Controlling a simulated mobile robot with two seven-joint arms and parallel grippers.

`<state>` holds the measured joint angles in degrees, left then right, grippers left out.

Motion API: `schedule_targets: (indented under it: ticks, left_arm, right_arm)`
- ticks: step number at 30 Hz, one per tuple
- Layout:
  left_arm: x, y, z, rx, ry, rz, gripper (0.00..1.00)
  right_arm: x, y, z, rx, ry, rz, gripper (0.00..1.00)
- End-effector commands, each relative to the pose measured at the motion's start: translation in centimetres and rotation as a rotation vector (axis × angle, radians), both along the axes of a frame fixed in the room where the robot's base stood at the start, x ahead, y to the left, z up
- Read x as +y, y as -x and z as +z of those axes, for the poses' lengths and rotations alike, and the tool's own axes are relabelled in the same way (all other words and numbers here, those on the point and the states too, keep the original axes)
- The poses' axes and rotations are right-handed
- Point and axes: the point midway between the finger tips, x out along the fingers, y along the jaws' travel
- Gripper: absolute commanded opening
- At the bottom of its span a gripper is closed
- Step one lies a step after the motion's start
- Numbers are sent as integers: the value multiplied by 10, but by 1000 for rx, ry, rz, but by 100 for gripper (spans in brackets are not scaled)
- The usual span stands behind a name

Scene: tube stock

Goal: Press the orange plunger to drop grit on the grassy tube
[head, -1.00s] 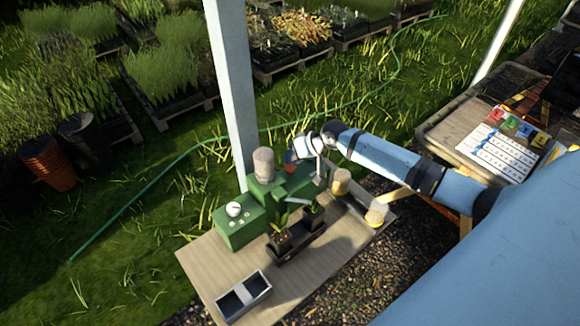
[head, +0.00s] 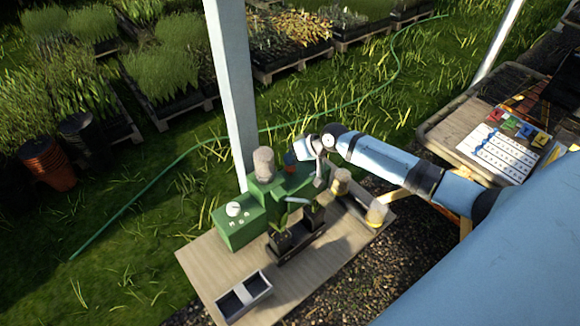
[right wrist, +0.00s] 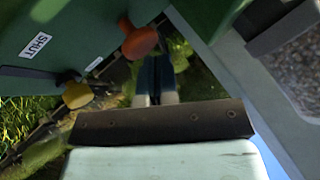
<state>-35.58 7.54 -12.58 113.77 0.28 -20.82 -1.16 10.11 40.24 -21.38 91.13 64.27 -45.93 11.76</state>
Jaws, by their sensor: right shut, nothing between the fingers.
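A green machine (head: 240,228) stands on a wooden table, with a clear jar (head: 264,163) on top. The orange plunger (right wrist: 140,40) shows in the right wrist view, on the machine beside a yellow knob (right wrist: 78,95). My right gripper (right wrist: 154,66) is shut and empty, its blue fingers just beside the orange plunger; I cannot tell whether they touch. In the head view the fingers (head: 290,159) are small at the machine's back and mostly cover the plunger. Two planted tubes stand in a black tray (head: 297,243) before the machine; which is grassy is hard to tell. My left gripper is out of view.
A divided grey box (head: 243,297) sits at the table's front. Yellowish containers (head: 340,182) stand at the right edge, below my right arm. A white post (head: 232,100) rises behind the machine. The front left of the table (head: 205,262) is bare.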

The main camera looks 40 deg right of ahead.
Motion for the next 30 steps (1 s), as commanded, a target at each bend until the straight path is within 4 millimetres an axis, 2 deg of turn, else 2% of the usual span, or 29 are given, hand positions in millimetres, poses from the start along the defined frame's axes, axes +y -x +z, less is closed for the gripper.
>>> schedule_targets:
  ticks: [30]
  left_arm:
    - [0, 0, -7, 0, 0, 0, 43]
  right_arm:
    - [0, 1, -14, 2, 0, 0, 0]
